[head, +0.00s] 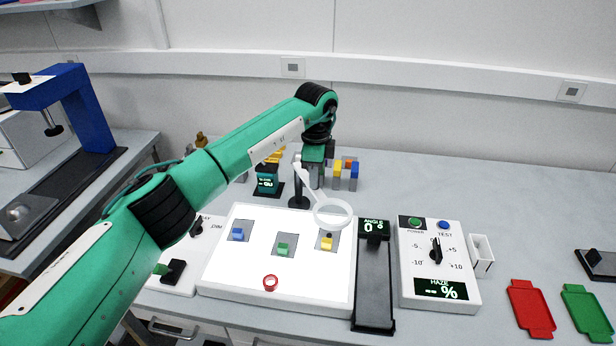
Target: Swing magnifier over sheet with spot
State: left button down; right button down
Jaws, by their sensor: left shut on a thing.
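The magnifier (350,217) is a white ring on a white arm, carried by a black post behind the light panel (225,278). Its ring hangs over the upper edge of the grey sheet with the yellow block (327,244). A small dark mark shows there, but I cannot tell if it is a spot. Two more grey sheets carry a blue block (238,234) and a green block (283,249). My left gripper (315,182) points down behind the panel, shut on the magnifier's arm; its fingertips are partly hidden. My right gripper is out of view.
An angle gauge (374,285) and a haze meter (438,265) stand to the right. Red (530,309) and green (587,312) trays lie at the far right. Coloured blocks (346,171) stand behind my gripper.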

pick_arm(q)
jog(key=shift+r, duration=0.1)
dwell(0.3)
jog(key=c, duration=1.3)
grip_release()
jog(key=shift+o, duration=0.2)
